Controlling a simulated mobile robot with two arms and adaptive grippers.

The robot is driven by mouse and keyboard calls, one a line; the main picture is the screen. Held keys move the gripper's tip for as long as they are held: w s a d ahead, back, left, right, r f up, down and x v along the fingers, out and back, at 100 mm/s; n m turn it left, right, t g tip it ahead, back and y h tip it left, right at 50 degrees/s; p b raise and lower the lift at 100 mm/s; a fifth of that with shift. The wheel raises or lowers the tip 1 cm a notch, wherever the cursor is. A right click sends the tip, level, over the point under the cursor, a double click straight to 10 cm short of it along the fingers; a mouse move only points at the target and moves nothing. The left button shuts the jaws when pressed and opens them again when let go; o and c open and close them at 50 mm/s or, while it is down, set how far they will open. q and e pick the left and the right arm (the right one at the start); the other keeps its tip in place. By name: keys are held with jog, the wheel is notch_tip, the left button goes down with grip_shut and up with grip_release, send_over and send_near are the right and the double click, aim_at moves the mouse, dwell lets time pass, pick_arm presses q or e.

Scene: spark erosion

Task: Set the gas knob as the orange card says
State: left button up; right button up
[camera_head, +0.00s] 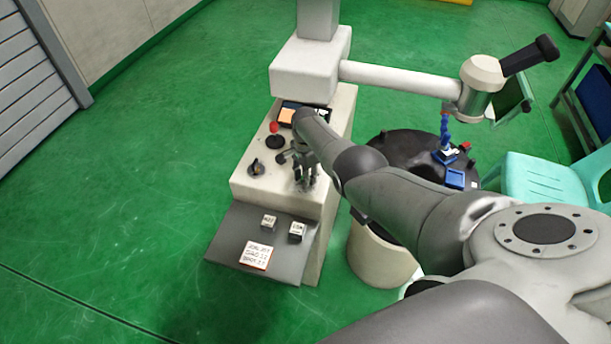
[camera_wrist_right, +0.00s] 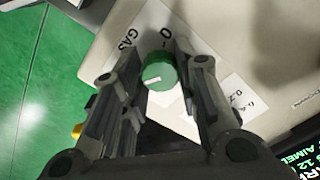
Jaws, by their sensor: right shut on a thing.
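The gas knob (camera_wrist_right: 160,70) is green with a white mark on its face. It sits on the pale machine top beside a "GAS" label (camera_wrist_right: 127,42). My right gripper (camera_wrist_right: 157,84) is shut on it, with a finger on each side. In the head view my right gripper (camera_head: 305,182) points down at the machine top and hides the knob. A white card with an orange edge (camera_head: 257,255) lies on the grey front shelf; its small print is hard to read. An orange patch (camera_head: 287,116) shows beside the dark screen. My left gripper is out of view.
A red-topped lever (camera_head: 274,128) and a black knob (camera_head: 256,167) stand left of the gripper. Two small labelled blocks (camera_head: 268,222) (camera_head: 297,231) sit on the shelf. A white microscope arm (camera_head: 400,77) extends right above a dark round drum top (camera_head: 405,150). Green floor is clear at left.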

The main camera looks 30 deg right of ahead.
jog(key=shift+w+r, duration=0.1)
dwell(0.4)
jog(key=o, duration=1)
notch_tip(320, 180, up, 12)
dwell(0.6)
